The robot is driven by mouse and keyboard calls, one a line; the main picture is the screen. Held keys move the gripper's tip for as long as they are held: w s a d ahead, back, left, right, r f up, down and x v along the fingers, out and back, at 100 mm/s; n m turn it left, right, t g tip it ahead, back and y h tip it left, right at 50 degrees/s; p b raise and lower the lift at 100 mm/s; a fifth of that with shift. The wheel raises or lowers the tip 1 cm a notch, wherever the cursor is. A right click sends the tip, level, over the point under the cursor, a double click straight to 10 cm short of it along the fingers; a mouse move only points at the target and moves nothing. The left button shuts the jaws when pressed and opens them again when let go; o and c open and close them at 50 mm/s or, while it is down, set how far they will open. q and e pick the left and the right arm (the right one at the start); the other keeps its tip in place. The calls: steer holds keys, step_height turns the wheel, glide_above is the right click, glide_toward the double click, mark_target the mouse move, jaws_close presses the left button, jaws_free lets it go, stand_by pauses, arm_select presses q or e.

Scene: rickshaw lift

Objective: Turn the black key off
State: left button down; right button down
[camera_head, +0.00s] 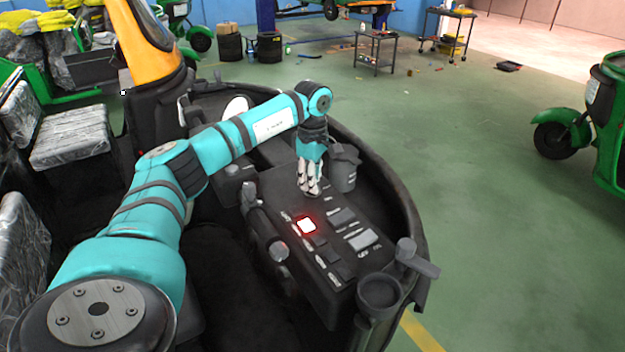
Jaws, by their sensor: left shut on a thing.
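My left gripper (309,186) reaches down from above onto the upper left part of the black dashboard panel (327,275). Its fingers are shut on the small black key at the panel's surface. The key itself is hidden by the fingers, so I cannot see which way it is turned. My right gripper is not in view.
Dark switches and a grey switch (362,239) sit on the panel. A handlebar (265,225) runs along the panel's left.

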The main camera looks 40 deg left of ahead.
arm_select(q)
steer(key=shift+n, duration=0.3)
steer(key=shift+n+p, duration=0.45)
steer(key=shift+n, duration=0.45)
steer(key=n+p, duration=0.1)
steer(key=n, duration=0.2)
steer(key=shift+r+n, duration=0.1)
steer(key=shift+n, duration=0.2)
steer(key=n+p, duration=0.1)
steer(key=n, duration=0.5)
steer(key=shift+w, duration=0.1)
steer(key=c, duration=1.3)
jaws_free()
step_height(320, 180, up, 12)
steer(key=shift+f, duration=0.1)
